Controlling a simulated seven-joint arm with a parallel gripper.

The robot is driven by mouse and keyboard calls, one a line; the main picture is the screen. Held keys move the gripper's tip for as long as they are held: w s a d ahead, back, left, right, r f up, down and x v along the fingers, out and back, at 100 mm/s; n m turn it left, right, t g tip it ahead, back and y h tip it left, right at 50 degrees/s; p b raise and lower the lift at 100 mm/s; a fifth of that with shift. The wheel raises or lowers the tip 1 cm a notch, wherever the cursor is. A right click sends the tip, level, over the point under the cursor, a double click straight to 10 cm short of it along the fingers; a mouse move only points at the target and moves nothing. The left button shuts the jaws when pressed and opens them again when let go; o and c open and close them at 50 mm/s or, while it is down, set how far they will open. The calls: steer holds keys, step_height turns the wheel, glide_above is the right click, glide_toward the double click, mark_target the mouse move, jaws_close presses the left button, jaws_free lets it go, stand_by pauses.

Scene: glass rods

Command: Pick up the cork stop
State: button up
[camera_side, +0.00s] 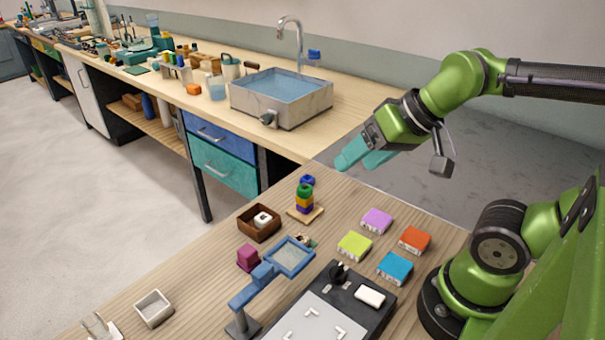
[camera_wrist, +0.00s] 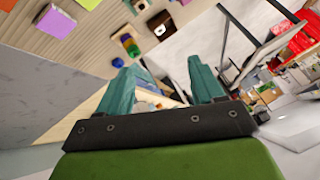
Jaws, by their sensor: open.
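I cannot pick out a cork stop for certain in either view. My gripper (camera_side: 357,163) has teal fingers and is open and empty, held above the far edge of the wooden table in the side view. In the wrist view my gripper (camera_wrist: 163,69) shows its two fingers wide apart, with nothing between them. The stacked rings on a peg (camera_side: 304,199) stand below and left of my gripper, with a blue ring (camera_side: 307,180) behind them. A brown box (camera_side: 244,224) holding a small white piece (camera_side: 262,218) is farther left.
Purple (camera_side: 377,220), lime (camera_side: 355,246), orange (camera_side: 415,241) and blue (camera_side: 395,268) blocks lie right of centre. A blue-framed magnifier (camera_side: 268,271), a magenta cube (camera_side: 248,258) and a black device (camera_side: 385,303) occupy the front. A white tray (camera_side: 143,314) is at left. A sink (camera_side: 283,112) stands behind.

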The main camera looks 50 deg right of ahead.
stand_by(0.8)
steer(key=n+g+h, duration=0.2)
steer(key=n+g, duration=0.2)
steer(key=g, duration=0.3)
glide_above(300, 234)
step_height(300, 234, down, 7)
steer(key=f, duration=1.1)
steer(key=shift+s+a, duration=0.1)
steer(key=shift+s, duration=0.3)
steer(key=shift+a+f, duration=0.2)
steer(key=shift+f, duration=1.25)
steer(key=shift+a+f, duration=0.2)
steer(key=shift+f, duration=1.2)
steer(key=c, duration=1.1)
